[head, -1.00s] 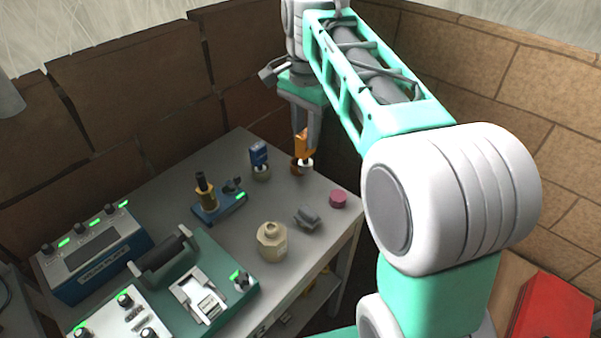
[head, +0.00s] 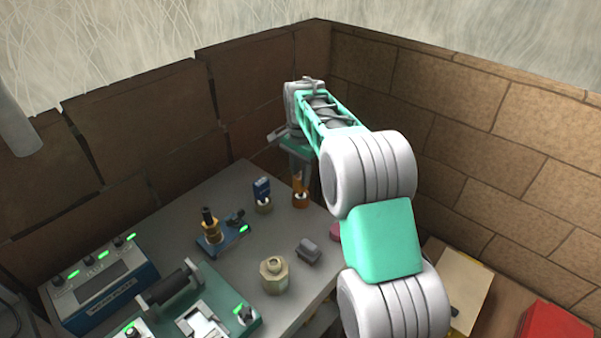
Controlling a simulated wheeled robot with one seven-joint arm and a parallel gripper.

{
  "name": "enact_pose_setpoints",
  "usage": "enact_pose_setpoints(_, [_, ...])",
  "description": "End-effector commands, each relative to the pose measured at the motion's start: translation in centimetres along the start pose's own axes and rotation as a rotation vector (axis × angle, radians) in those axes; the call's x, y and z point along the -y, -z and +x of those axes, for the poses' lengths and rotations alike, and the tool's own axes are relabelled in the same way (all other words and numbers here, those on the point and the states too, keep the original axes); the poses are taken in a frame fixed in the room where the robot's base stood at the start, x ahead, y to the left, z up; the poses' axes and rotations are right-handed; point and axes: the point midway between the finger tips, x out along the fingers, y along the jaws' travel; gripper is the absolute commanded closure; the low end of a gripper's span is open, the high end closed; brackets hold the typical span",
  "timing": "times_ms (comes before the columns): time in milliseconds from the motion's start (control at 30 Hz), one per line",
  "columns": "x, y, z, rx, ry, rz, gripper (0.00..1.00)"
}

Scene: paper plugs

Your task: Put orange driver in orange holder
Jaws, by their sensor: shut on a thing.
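The orange driver (head: 299,184) is upright near the back right edge of the table, between the fingers of my gripper (head: 300,174). My gripper points down from above and is shut on the driver. The orange holder (head: 300,202), a small round piece with a pale top, stands on the table directly under the driver. The driver's lower end meets the holder's top in this view. I cannot tell how deep it sits, and its tip is hidden.
A blue driver (head: 262,188) stands in its own holder just left. A blue-based device (head: 222,238), a beige hexagonal jar (head: 274,275), a grey block (head: 308,250) and a pink disc (head: 336,232) stand nearer. Brick-like walls close off the back.

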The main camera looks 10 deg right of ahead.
Motion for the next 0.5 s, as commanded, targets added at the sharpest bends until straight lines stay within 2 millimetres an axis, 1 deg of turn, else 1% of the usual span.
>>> enact_pose_setpoints(233, [0.0,-0.01,0.41,0.0,0.0,0.0,1.0])
enact_pose_setpoints(267, [0.0,-0.02,0.35,0.0,0.0,0.0,0.73])
enact_pose_setpoints(500, [-0.02,-0.03,0.34,0.0,-0.001,0.0,0.53])
